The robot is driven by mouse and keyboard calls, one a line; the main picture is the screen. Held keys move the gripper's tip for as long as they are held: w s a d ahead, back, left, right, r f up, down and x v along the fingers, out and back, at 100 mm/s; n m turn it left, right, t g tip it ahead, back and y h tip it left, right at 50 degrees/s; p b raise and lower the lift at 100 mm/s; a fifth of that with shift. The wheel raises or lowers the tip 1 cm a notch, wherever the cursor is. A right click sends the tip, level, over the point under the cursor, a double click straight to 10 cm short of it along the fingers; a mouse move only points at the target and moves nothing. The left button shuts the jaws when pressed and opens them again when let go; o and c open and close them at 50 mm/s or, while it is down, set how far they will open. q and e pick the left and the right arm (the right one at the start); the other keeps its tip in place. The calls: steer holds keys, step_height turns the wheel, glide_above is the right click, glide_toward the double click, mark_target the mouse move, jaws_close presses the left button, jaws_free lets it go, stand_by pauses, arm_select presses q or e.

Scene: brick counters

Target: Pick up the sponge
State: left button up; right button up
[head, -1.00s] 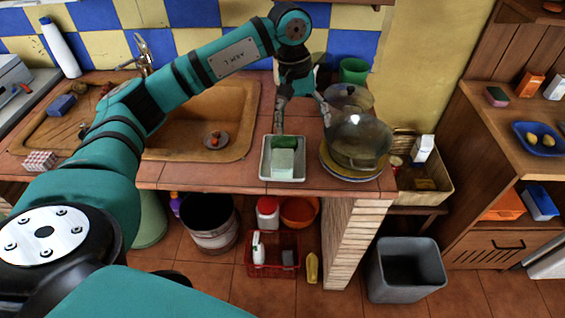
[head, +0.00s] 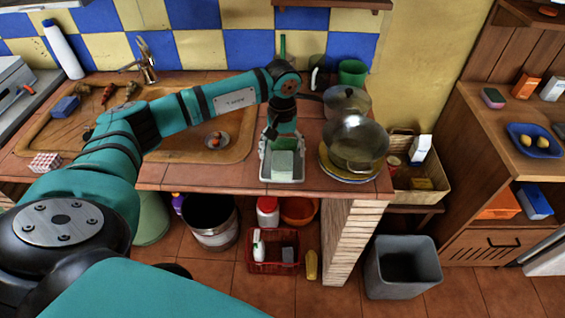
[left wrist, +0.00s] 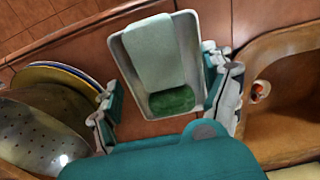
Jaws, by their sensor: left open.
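A pale green, block-shaped sponge (head: 283,163) stands in a small white tray (head: 282,181) near the counter's front edge. In the left wrist view, the sponge (left wrist: 154,55) shows its pale face, with a dark green part at its lower end inside the tray (left wrist: 122,62). My left gripper (head: 281,150) is open and points down over the tray. Its fingers are spread on either side of the tray and sponge, apart from the sponge in the left wrist view (left wrist: 163,98). My right gripper is not in view.
The sink (head: 190,150) lies to the left. A green cup (head: 352,73) and a dark mug (head: 318,75) are behind. A pink-and-green block (head: 492,98) lies on the right shelf.

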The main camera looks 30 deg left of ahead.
mark_target(283, 158)
arm_select(q)
step_height(283, 158, down, 4)
steer(key=shift+w+r+p, duration=0.1)
steer(key=shift+r+p, duration=0.05)
steer(key=shift+p, duration=0.7)
steer(key=shift+f, duration=0.65)
steer(key=c, duration=1.1)
steer(key=shift+o, duration=0.2)
steer(key=shift+r, duration=0.1)
steer(key=shift+w+r, duration=0.1)
steer(key=shift+r, duration=0.3)
step_height(283, 158, up, 2)
steer(key=shift+r+b, duration=0.1)
steer(key=shift+b, duration=0.8)
steer(key=s+d+r+b, duration=0.1)
steer(key=s+d+b, duration=0.1)
steer(key=s+d, duration=0.2)
steer(key=s+d+r+b, duration=0.1)
steer(key=s+d, duration=0.3)
steer(key=s, duration=0.6)
steer(key=shift+d+b, duration=0.15)
steer(key=shift+b, duration=0.4)
